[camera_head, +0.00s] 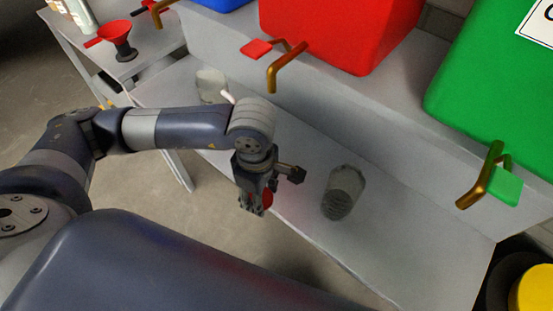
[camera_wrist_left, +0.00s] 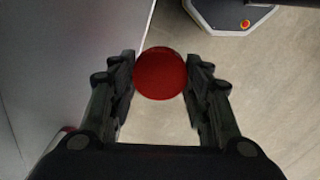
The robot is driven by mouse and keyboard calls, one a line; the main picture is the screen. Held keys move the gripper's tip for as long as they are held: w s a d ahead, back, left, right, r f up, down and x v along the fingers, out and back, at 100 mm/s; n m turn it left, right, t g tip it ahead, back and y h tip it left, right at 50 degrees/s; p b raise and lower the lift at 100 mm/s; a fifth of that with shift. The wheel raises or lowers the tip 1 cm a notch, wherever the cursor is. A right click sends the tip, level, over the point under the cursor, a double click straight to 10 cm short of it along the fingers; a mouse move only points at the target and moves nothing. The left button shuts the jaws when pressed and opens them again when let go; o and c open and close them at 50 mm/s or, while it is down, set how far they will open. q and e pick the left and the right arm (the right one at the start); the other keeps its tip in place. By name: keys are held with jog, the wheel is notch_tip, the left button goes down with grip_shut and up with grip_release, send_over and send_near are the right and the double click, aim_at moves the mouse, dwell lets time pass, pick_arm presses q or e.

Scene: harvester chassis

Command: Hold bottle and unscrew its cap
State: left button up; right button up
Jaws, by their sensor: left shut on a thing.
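My left gripper (camera_head: 255,195) hangs beside the front edge of the grey bench. Its fingers are closed on a round red cap (camera_wrist_left: 160,73), seen from above in the left wrist view between the two fingertips, with floor beyond it. In the head view only a little red shows between the fingers. Whether a bottle is under the cap is hidden. My right gripper is in neither view.
A clear ribbed container (camera_head: 343,190) stands on the bench right of my left gripper; another (camera_head: 212,85) stands behind my forearm. Red (camera_head: 335,30) and green (camera_head: 500,85) tanks with brass taps sit above. A red funnel (camera_head: 120,37) is at the upper left.

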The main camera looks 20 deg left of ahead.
pick_arm(q)
notch_tip(320, 180, down, 4)
jog(key=s+r+n, duration=0.1)
jog(key=s+n, duration=0.1)
jog(key=n, duration=0.4)
jog(key=n+p, duration=0.4)
send_near(287, 165)
jog(key=s+f, duration=0.1)
jog(key=s, duration=0.1)
jog(key=s+d+f, duration=0.1)
jog(key=s+f, duration=0.1)
jog(key=shift+w+f, duration=0.1)
jog(key=shift+f, duration=0.05)
notch_tip(287, 165, down, 3)
jog(key=shift+r+p, duration=0.1)
jog(key=shift+p, duration=0.45)
jog(key=shift+f, duration=0.3)
jog(key=shift+f+b, duration=0.2)
jog(key=shift+b, duration=0.1)
jog(key=o, duration=1.2)
jog(key=shift+r, duration=0.1)
